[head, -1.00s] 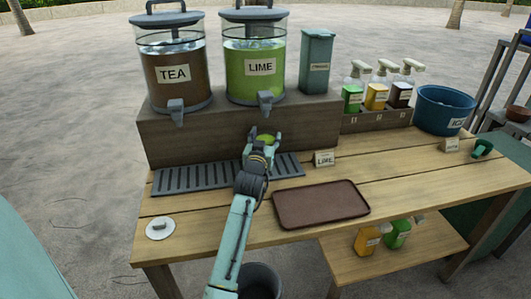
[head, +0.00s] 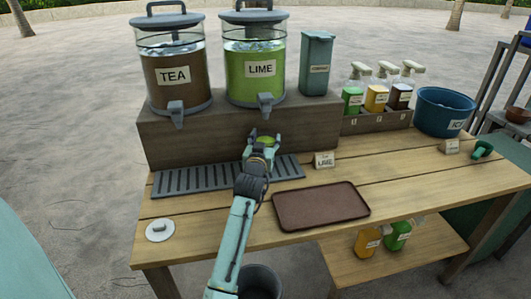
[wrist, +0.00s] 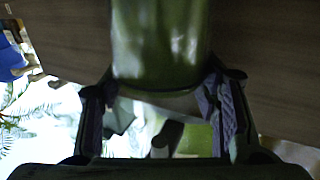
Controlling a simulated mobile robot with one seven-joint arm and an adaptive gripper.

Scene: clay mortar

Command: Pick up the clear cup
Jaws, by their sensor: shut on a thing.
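The clear cup (wrist: 160,45) shows in the wrist view with green liquid in it, between the two fingers of my gripper (wrist: 160,105). In the head view my gripper (head: 263,140) is shut on the cup (head: 265,144), of which a little green shows; the fingers hide most of the rest. They are in front of the wooden riser, below the tap of the LIME dispenser (head: 255,75) and by the right part of the slotted drip tray (head: 190,180). I cannot tell whether the cup's base touches the tray.
The TEA dispenser (head: 172,85) stands left of LIME on the riser (head: 210,135). A LIME card (head: 324,160) stands to the right. A brown tray (head: 320,206) lies empty in front. Pump bottles (head: 376,97) and a blue ice tub (head: 444,112) stand at right; a white disc (head: 160,230) lies front left.

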